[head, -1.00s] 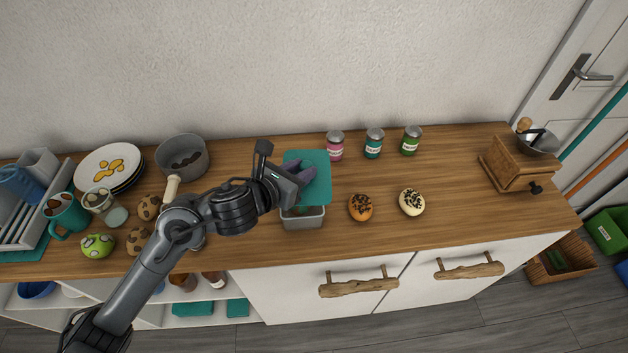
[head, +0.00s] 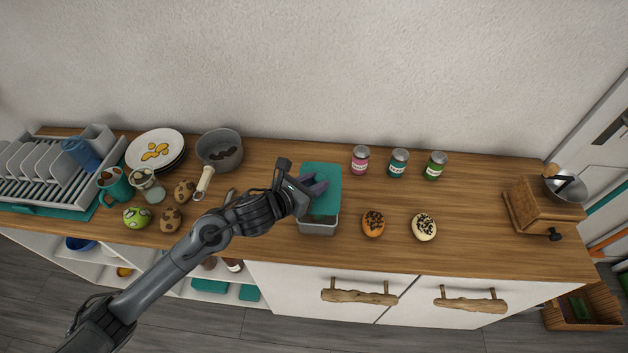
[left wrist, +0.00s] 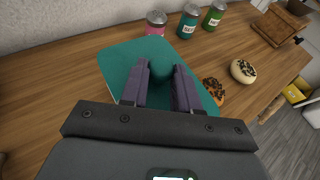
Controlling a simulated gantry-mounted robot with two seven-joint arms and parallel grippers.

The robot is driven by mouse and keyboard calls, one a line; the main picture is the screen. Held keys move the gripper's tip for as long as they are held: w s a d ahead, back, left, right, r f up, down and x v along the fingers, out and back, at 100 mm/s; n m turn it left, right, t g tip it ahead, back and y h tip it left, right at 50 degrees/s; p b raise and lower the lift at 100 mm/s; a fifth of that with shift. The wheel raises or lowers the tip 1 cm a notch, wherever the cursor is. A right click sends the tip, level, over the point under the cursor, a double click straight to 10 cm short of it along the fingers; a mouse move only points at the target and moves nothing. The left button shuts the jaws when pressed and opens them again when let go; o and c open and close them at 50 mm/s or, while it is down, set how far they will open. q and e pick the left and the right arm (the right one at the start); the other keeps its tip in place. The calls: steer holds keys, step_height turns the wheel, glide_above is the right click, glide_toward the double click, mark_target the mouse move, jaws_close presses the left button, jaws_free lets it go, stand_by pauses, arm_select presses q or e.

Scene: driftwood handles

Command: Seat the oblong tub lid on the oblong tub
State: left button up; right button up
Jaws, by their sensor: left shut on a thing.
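The oblong tub lid (head: 322,172) is a flat teal rectangle. My left gripper (head: 316,187) is shut on it from above, and the two purple-grey fingers show in the left wrist view (left wrist: 160,80) with the lid (left wrist: 122,58) around and beyond them. The oblong tub (head: 319,229) is a grey-white open box on the counter; its front end shows below the lid's near edge. The lid covers the rest of the tub in the head view and looks offset toward the wall. I cannot tell the gap between them. My right gripper is not in view.
Three jars, pink (head: 360,160), teal (head: 398,163) and green (head: 435,166), stand behind right. An orange donut (head: 373,223) and a white donut (head: 424,227) lie right of the tub. A pot (head: 219,150) stands left. The wooden counter (head: 470,205) is clear between donuts and grinder (head: 540,207).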

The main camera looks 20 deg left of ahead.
arm_select(q)
steer(key=shift+f+b, duration=0.95)
steer(key=shift+f, duration=0.55)
steer(key=shift+f+b, duration=0.75)
steer(key=shift+f, duration=0.4)
steer(key=shift+f+b, duration=0.25)
steer(key=shift+b, duration=0.15)
steer(key=shift+f+b, duration=0.2)
steer(key=shift+b, duration=0.1)
steer(key=o, duration=1.1)
